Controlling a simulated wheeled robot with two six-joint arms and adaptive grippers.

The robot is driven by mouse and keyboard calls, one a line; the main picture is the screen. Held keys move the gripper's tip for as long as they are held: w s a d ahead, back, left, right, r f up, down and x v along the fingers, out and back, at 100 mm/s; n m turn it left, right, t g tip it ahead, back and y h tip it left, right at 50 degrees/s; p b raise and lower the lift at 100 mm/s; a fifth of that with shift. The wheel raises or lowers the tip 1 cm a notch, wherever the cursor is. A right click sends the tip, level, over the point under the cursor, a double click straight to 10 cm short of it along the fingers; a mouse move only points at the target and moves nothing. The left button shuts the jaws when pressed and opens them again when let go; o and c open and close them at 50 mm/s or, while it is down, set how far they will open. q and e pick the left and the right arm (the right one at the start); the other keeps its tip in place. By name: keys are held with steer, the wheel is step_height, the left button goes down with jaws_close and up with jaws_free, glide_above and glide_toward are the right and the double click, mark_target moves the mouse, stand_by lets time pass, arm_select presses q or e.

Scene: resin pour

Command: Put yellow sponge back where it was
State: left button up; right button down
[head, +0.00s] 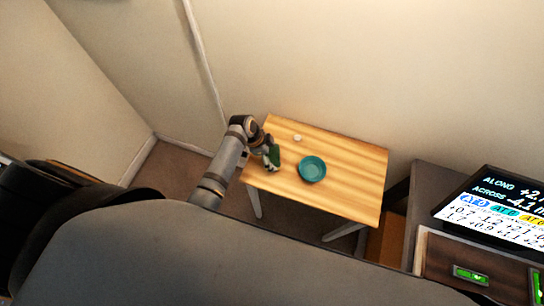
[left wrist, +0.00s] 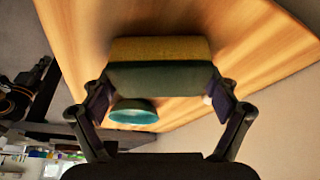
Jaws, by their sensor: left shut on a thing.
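The yellow sponge (left wrist: 160,49) has a dark green scouring side (left wrist: 160,77). It spans the space between the two fingers of my left gripper (left wrist: 160,100), which is shut on it. In the head view my left gripper (head: 268,157) is over the left part of the wooden table (head: 345,190), with the sponge's green side (head: 275,154) showing. The yellow part is hard to make out there. I cannot tell whether the sponge touches the tabletop. My right gripper is not in view.
A teal bowl (head: 312,170) stands on the table right of the sponge. A small white item (head: 297,138) lies near the back edge. The table's right part is clear. A dark stand with a screen (head: 505,210) is at the far right.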

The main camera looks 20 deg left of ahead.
arm_select(q)
steer(key=o, duration=1.1)
steer(key=shift+f, duration=0.1)
steer(key=shift+r, duration=0.25)
steer(key=v, duration=1.1)
steer(key=shift+a+r+b, duration=0.25)
steer(key=shift+r+b, duration=0.05)
steer(key=shift+b, duration=0.1)
steer(key=shift+s, duration=0.1)
